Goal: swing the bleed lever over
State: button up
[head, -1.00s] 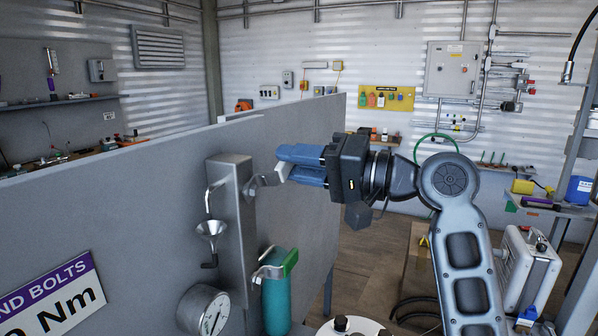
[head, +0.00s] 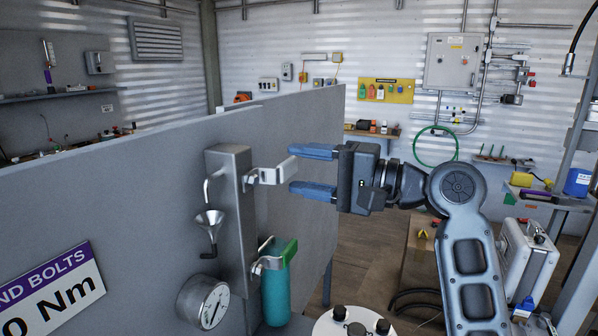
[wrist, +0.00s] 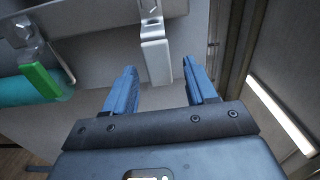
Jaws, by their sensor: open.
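A metal lever with a pale flat grip (head: 280,172) sticks out to the right from the upper part of an upright steel box (head: 230,215) on the grey panel. It also shows in the wrist view (wrist: 156,58), pointing towards my gripper. My gripper (head: 292,169) is open, its blue fingers one above the other in the head view. The grip's end lies between the fingertips in both views, with a gap to each in the wrist view (wrist: 159,72). A second lever with a green grip (head: 289,252) sits lower on the box, and also shows in the wrist view (wrist: 40,81).
A teal cylinder (head: 276,292) hangs beneath the green-gripped lever. A funnel (head: 210,222) and a round gauge (head: 203,303) are on the box's left side. The grey panel (head: 130,190) runs behind them; open floor lies to its right.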

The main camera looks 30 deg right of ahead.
jog(key=shift+v, duration=2.25)
jog(key=shift+s+d, duration=0.1)
jog(key=shift+s, duration=0.05)
jog(key=b+v, duration=0.1)
jog(key=v, duration=0.6)
jog(key=shift+s+b, duration=0.2)
jog(key=shift+b, duration=0.2)
jog(key=shift+d, duration=0.15)
